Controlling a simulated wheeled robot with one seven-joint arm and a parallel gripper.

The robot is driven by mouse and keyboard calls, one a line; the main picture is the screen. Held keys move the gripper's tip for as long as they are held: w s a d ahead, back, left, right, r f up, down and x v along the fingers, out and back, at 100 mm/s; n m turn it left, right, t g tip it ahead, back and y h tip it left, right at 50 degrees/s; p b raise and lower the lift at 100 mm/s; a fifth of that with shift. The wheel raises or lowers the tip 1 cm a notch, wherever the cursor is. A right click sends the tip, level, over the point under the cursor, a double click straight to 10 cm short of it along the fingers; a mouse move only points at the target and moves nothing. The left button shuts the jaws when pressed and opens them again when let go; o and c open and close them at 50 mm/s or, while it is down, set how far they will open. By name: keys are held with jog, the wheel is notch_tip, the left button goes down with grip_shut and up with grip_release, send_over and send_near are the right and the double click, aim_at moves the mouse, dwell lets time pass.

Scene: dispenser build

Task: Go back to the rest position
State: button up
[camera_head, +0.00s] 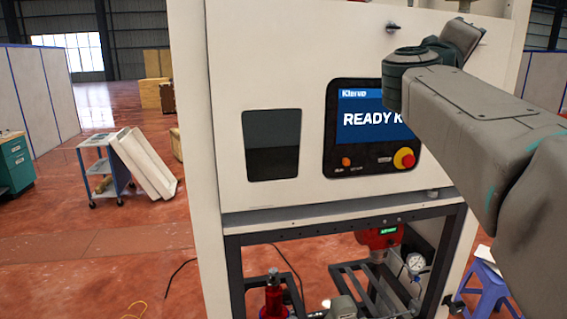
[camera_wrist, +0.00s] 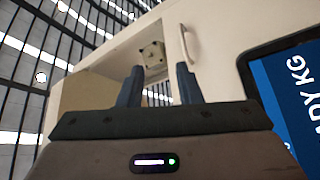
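My gripper (camera_wrist: 159,72) shows in the wrist view with its two dark fingers apart and nothing between them. It is open and points up toward the upper part of the white dispenser cabinet (camera_wrist: 215,30). In the head view my arm reaches in from the right in front of the cabinet (camera_head: 265,50) and covers the right part of its screen (camera_head: 360,110). The fingers cannot be made out in that view. The screen reads "READY K", with the rest hidden; the wrist view shows part of the same screen (camera_wrist: 290,85).
The cabinet has a dark window (camera_head: 272,145), a red-yellow stop button (camera_head: 404,158) and a door handle (camera_wrist: 187,44). Its lower frame (camera_head: 340,228) holds a red device and a gauge. A blue cart (camera_head: 105,168) stands at left, a purple stool (camera_head: 490,290) at right. Floor at left is largely open.

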jog(key=w+a+f+n+t+y+b, duration=0.15)
jog(key=a+f+n+t+y, duration=0.35)
jog(key=a+f+y, duration=0.85)
jog(key=s+a+f+m+g+y, duration=0.1)
jog(key=s+a+f+g+y, duration=0.15)
jog(key=f, duration=0.55)
jog(key=s+a+f+m+g+y, duration=0.1)
jog(key=s+a+f+g, duration=0.2)
jog(key=f, duration=0.6)
jog(key=s+d+f+m+g+h+b, duration=0.1)
jog(key=s+d+f+m+g, duration=0.2)
jog(key=s+f+g, duration=0.6)
jog(key=s+f+m, duration=0.2)
jog(key=s+f, duration=0.6)
jog(key=f, duration=0.2)
jog(key=shift+s+f+m+b, duration=0.15)
jog(key=shift+s+m+b, duration=0.05)
jog(key=shift+m+b, duration=0.2)
jog(key=shift+d, duration=0.1)
